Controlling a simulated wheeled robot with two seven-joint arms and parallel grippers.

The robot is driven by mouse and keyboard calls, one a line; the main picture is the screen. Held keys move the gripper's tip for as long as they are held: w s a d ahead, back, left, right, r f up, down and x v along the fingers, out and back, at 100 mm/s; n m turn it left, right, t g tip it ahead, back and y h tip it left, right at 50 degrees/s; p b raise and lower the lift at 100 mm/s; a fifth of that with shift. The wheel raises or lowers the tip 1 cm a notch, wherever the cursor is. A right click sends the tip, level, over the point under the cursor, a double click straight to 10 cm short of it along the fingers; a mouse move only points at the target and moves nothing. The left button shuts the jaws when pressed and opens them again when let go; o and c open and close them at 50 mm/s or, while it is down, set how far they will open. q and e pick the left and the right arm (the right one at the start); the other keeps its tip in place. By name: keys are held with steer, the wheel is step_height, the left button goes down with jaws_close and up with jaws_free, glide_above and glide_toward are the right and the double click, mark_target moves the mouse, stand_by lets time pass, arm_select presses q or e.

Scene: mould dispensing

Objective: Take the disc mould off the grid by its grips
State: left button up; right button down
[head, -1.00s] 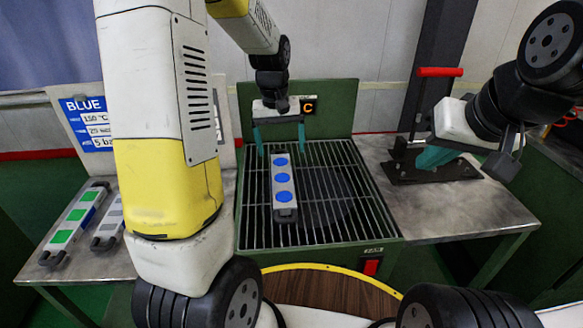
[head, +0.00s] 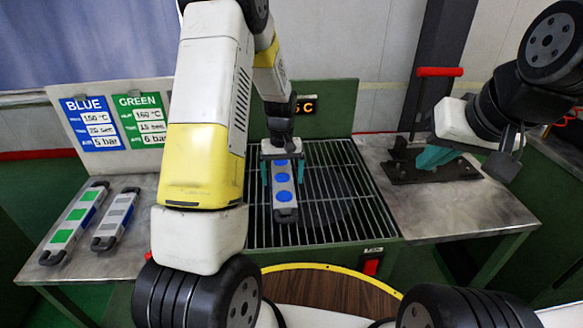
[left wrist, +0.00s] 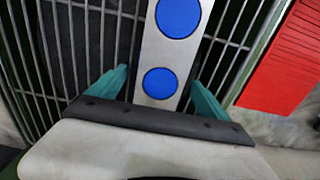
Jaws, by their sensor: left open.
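The disc mould (head: 284,188) is a long grey bar with three blue discs. It lies on the metal grid (head: 335,210), long side towards me, with a dark grip at its near end. My left gripper (head: 282,176) is open over the far part of the mould, its teal fingers on either side. In the left wrist view the mould (left wrist: 168,52) runs between the two spread fingers (left wrist: 155,90), with gaps beside it. The far grip is hidden by the gripper. My right gripper (head: 432,158) is at the right, over the side table; its opening is unclear.
A bar with green squares (head: 75,225) and a grey bar (head: 117,220) lie on the left table, below BLUE and GREEN signs (head: 115,120). A device with a red-handled lever (head: 438,72) stands on the right table (head: 440,205). That table's front is clear.

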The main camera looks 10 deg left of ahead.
arm_select(q)
steer(key=c, duration=1.9)
jaws_close()
steer(key=shift+w+r, duration=0.1)
steer(key=shift+r, duration=0.1)
